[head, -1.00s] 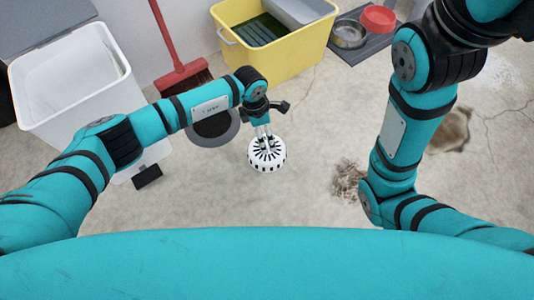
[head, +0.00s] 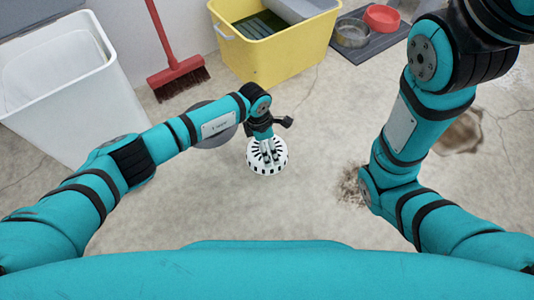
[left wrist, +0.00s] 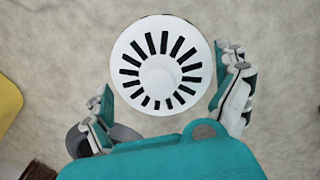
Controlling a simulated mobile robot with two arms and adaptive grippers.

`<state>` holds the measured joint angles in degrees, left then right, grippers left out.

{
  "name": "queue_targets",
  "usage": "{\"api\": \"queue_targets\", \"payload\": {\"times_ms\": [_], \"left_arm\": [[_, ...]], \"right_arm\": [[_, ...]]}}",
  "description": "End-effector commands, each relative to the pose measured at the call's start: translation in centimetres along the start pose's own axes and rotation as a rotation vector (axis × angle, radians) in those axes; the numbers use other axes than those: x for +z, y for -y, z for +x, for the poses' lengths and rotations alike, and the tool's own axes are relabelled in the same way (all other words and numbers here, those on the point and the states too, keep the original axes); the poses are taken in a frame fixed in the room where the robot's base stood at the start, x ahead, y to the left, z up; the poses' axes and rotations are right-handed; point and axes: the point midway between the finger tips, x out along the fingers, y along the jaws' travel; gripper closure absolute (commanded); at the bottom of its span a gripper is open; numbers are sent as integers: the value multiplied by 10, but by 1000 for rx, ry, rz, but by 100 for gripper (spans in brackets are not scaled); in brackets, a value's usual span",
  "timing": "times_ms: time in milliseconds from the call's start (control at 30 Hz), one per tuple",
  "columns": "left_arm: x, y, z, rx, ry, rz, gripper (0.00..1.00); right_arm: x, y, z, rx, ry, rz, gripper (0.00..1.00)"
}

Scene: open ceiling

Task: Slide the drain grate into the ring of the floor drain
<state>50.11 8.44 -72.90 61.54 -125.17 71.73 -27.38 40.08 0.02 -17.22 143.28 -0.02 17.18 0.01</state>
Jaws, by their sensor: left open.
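The drain grate (head: 267,157) is a round white cap with black slots. It sits below my left gripper (head: 267,148) in the head view and fills the upper middle of the left wrist view (left wrist: 159,68). My left gripper is open, its fingers (left wrist: 166,105) apart on either side of the grate's near part; I cannot tell whether they touch it. The floor drain's grey ring (head: 214,142) lies to the left of the grate, mostly hidden under my left forearm. Part of it shows behind a finger in the left wrist view (left wrist: 76,142). My right gripper is out of view.
A white bin (head: 75,100) stands at the left, a red broom (head: 178,72) and a yellow bucket (head: 275,58) behind. Pet bowls (head: 381,18) sit on a dark mat at the back. The concrete floor right of the grate is clear but stained.

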Motion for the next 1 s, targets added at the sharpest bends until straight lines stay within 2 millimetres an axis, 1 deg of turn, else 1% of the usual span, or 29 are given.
{"api": "queue_targets", "payload": {"times_ms": [133, 167, 900, 1000], "left_arm": [[0, 0, -2, 1, 1, 0, 0], [0, 0, -2, 1, 1, 0, 3], [-1, -1, -1, 2, -2, 0, 99], [-2, 0, 0, 1, -4, 0, 100]], "right_arm": [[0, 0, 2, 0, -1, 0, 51], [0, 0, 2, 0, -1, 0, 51], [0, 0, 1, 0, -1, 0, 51], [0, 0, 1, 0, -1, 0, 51]]}}
